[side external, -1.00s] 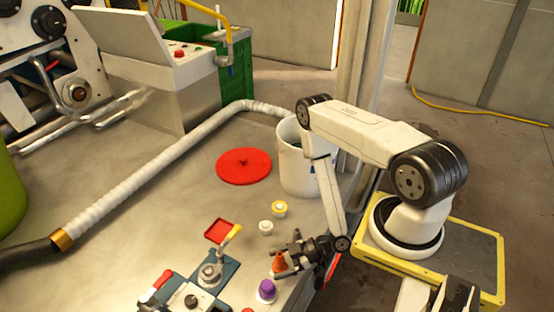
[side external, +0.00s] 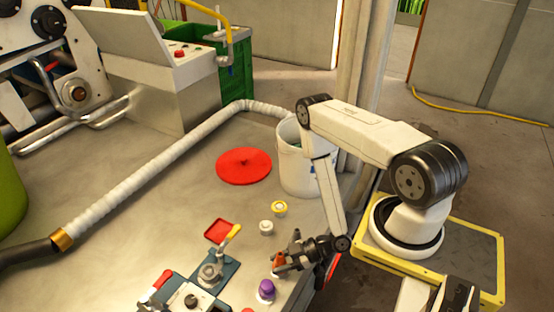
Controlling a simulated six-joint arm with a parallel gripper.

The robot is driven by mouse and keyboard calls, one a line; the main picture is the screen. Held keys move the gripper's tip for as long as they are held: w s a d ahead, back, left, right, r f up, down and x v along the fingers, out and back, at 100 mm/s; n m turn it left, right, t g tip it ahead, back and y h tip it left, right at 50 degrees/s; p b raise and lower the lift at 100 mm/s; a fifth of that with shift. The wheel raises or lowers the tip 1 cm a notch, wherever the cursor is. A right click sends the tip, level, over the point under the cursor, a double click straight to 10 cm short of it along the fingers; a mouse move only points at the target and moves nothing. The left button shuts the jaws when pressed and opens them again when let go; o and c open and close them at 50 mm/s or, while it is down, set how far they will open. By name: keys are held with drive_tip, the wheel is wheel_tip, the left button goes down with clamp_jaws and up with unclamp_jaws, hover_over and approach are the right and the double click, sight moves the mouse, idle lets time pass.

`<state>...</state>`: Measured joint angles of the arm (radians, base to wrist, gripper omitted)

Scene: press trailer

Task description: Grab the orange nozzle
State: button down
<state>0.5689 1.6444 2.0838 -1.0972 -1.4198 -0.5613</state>
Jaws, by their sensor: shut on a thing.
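The orange nozzle (side external: 279,261) stands near the right edge of the work surface, partly hidden by the fingers. My gripper (side external: 282,260) reaches in from the right, low and level, and is shut on the nozzle. I cannot tell whether the nozzle's base touches the surface.
A purple nozzle (side external: 267,287) stands close in front. A white nozzle (side external: 266,228) and a yellow-and-white one (side external: 279,208) stand behind. A blue fixture with a yellow lever (side external: 232,236) is to the left. A white bucket (side external: 296,172) and red lid (side external: 243,166) are farther back.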

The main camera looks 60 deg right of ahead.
drive_tip(key=shift+f, duration=0.1)
drive_tip(key=shift+r, duration=5)
